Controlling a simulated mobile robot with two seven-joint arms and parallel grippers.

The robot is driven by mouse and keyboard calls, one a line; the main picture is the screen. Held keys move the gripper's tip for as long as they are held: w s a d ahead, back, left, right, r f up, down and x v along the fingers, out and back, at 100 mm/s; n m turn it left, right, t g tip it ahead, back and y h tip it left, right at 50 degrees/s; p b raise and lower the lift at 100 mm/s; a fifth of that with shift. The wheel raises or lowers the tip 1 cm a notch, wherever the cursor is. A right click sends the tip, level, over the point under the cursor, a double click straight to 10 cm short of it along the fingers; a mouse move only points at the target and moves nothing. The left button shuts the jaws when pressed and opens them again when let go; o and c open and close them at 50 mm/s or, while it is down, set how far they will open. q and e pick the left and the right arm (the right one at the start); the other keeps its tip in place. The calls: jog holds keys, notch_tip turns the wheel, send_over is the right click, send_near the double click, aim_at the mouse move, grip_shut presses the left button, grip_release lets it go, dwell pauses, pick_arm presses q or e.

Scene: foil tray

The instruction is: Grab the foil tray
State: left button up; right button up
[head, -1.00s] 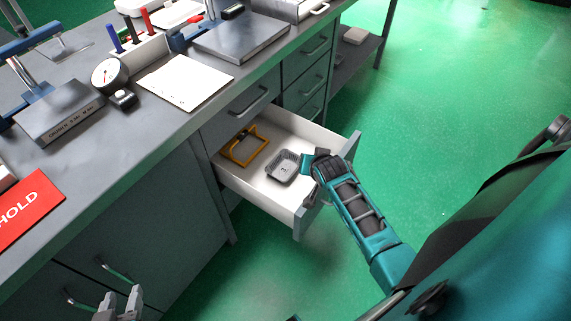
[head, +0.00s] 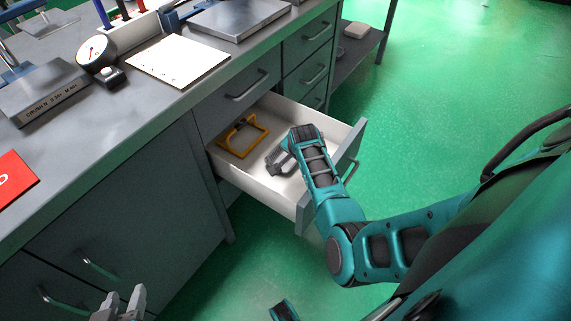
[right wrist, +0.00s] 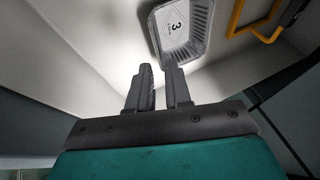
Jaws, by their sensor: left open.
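The foil tray (right wrist: 188,45) is a small grey ribbed tray with a label marked "3". It lies in the open drawer; in the head view my right arm partly covers the tray (head: 275,156). My right gripper (right wrist: 158,72) is over the drawer, with its two fingers apart and nothing between them. In the right wrist view the tray shows beyond the fingertips, a little to the right, and looks clear of them. My left gripper (head: 122,302) is open and empty at the bottom left of the head view, away from the drawer.
A yellow frame-like object (head: 242,136) lies in the drawer beside the tray. The drawer's pale walls (head: 262,192) surround both. The bench top (head: 130,110) above holds a gauge (head: 96,53), a paper sheet (head: 178,60) and metal blocks.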

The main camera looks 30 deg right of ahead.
pick_arm(q)
jog(key=shift+f+b, duration=1.05)
jog(key=shift+f, duration=0.55)
pick_arm(e)
jog(key=shift+x, duration=1.15)
jog(key=b+x, duration=0.1)
jog(key=b, duration=0.1)
jog(key=b+x, duration=0.3)
jog(key=shift+s+a+f+b, duration=0.25)
jog(key=shift+f+b, duration=0.05)
jog(key=shift+b, duration=0.05)
jog(key=shift+w+d+f+b, duration=0.15)
jog(key=shift+f+b, duration=0.15)
jog(key=shift+b, duration=0.2)
jog(key=shift+w+f, duration=0.1)
grip_shut()
pick_arm(q)
jog(key=shift+h, duration=0.3)
jog(key=f, duration=0.2)
jog(key=d+f, duration=0.1)
jog(key=f, duration=0.2)
jog(key=shift+w+d, duration=0.1)
jog(key=shift+w, duration=0.1)
